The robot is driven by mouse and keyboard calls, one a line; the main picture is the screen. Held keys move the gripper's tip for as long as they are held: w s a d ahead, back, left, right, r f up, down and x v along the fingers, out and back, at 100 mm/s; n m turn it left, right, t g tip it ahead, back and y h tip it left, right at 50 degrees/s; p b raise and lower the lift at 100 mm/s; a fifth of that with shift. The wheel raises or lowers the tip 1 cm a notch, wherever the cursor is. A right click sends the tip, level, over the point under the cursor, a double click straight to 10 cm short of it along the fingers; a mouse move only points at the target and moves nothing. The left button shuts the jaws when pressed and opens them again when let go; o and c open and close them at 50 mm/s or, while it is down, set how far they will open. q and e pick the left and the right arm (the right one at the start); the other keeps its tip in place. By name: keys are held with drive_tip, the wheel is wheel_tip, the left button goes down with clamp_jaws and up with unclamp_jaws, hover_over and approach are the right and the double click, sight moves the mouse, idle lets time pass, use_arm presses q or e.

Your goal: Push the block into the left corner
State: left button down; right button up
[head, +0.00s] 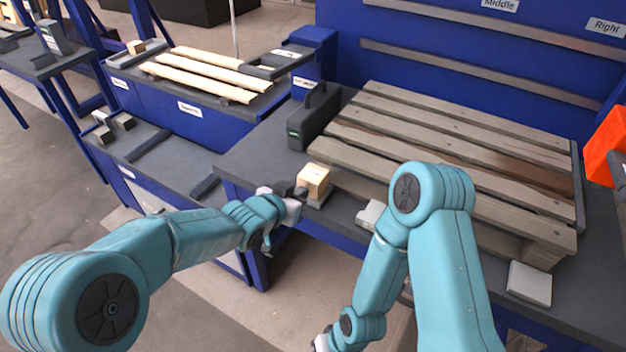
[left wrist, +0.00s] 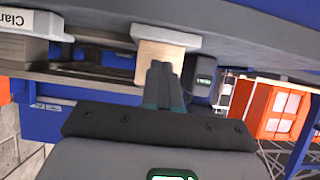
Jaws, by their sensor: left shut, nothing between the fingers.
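A light wooden block (head: 313,181) stands near the front left edge of the grey table, left of the big pallet. A thin grey plate (head: 322,199) shows at its foot. My left gripper (head: 299,192) is shut and empty, its fingers close beside the block's left side. In the left wrist view, the block (left wrist: 155,62) is straight ahead of the shut fingertips (left wrist: 162,72), which overlap it; I cannot tell whether they touch. My right arm hangs over the table's front; only a sliver of its hand shows at the bottom edge, and its fingers are out of sight.
A slatted wooden pallet (head: 440,150) fills the table's middle. A dark upright case (head: 314,115) stands behind the block. White pads (head: 530,283) lie along the front. An orange box (head: 607,145) is at the right. Bare table (head: 255,155) lies left of the block.

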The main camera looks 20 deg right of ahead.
sight(307, 184)
use_arm(q)
drive_tip(key=shift+d, duration=0.1)
idle(0.3)
drive_tip(key=shift+w+d+p, duration=0.25)
drive_tip(key=shift+p, duration=0.2)
drive_tip(key=shift+w+d+p, duration=0.95)
drive_tip(key=shift+d+p, duration=0.2)
drive_tip(key=shift+p, duration=0.3)
drive_tip(key=shift+w+d+p, duration=1)
drive_tip(key=shift+d+p, duration=0.3)
drive_tip(key=shift+p, duration=0.95)
drive_tip(key=shift+s+a+f+b, duration=0.15)
drive_tip(key=shift+a+b, duration=0.1)
drive_tip(key=shift+b, duration=0.4)
drive_tip(key=shift+s+a+b, duration=0.55)
drive_tip(key=shift+a+b, duration=0.2)
drive_tip(key=shift+b, duration=0.4)
drive_tip(key=shift+s+a+b, duration=0.45)
drive_tip(key=shift+a+b, duration=0.05)
drive_tip(key=shift+b, duration=0.2)
drive_tip(key=shift+s+a+b, duration=0.65)
drive_tip(key=shift+s+a, duration=0.05)
drive_tip(key=shift+a, duration=0.2)
